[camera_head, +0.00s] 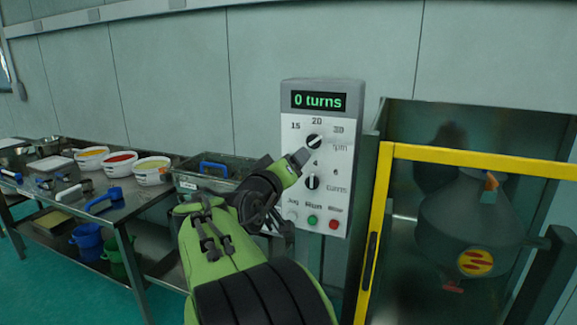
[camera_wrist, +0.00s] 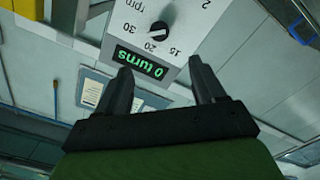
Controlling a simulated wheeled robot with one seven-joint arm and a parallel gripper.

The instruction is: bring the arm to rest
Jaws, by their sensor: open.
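My green arm reaches up in front of the control box in the head view. My gripper (camera_head: 300,158) is in front of the box's panel, near the speed knob (camera_head: 314,141). In the wrist view my gripper (camera_wrist: 162,82) shows two dark fingers spread apart with nothing between them. The control box (camera_head: 296,238) carries a green display (camera_head: 318,101) reading "0 turns". The display shows upside down beyond the fingers in the wrist view (camera_wrist: 140,62). Whether a finger touches the panel I cannot tell.
A yellow-framed guard (camera_head: 480,158) encloses a dark rounded vessel (camera_head: 470,215) at the right. A steel table (camera_head: 130,212) at the left holds white tubs (camera_head: 120,162), and a tray with a blue handle (camera_head: 214,168) stands near the box. Blue and green buckets (camera_head: 88,236) sit below.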

